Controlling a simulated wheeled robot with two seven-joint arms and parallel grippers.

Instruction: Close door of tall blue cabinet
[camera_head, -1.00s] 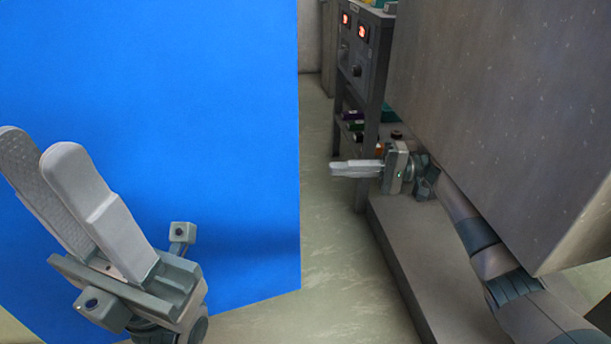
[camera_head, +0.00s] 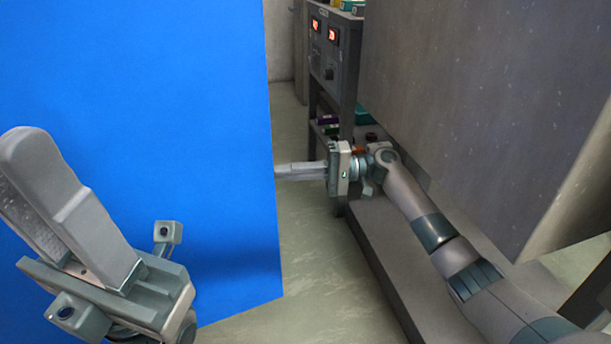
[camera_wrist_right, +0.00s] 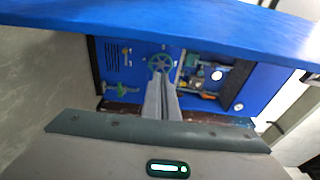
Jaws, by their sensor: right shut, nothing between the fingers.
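The large blue door panel (camera_head: 150,130) of the tall cabinet fills the left half of the head view, its free edge upright near the middle. A blue panel edge (camera_wrist_right: 170,25) crosses the top of the right wrist view. Below it is a blue surface with a green wheel (camera_wrist_right: 160,63) and other fittings. My right gripper (camera_head: 284,171) is shut and empty; its fingertips reach the door's edge and are partly hidden behind it. I cannot tell if they touch. My left gripper (camera_head: 35,150) is in front of the blue panel at lower left; one finger mostly hides the other.
A dark instrument rack (camera_head: 333,60) with red displays stands behind the right gripper. A big grey box-like body (camera_head: 480,90) hangs over the right side, above my right arm. A grey ledge (camera_head: 385,275) runs along the floor below. Pale floor (camera_head: 310,270) is clear between door and ledge.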

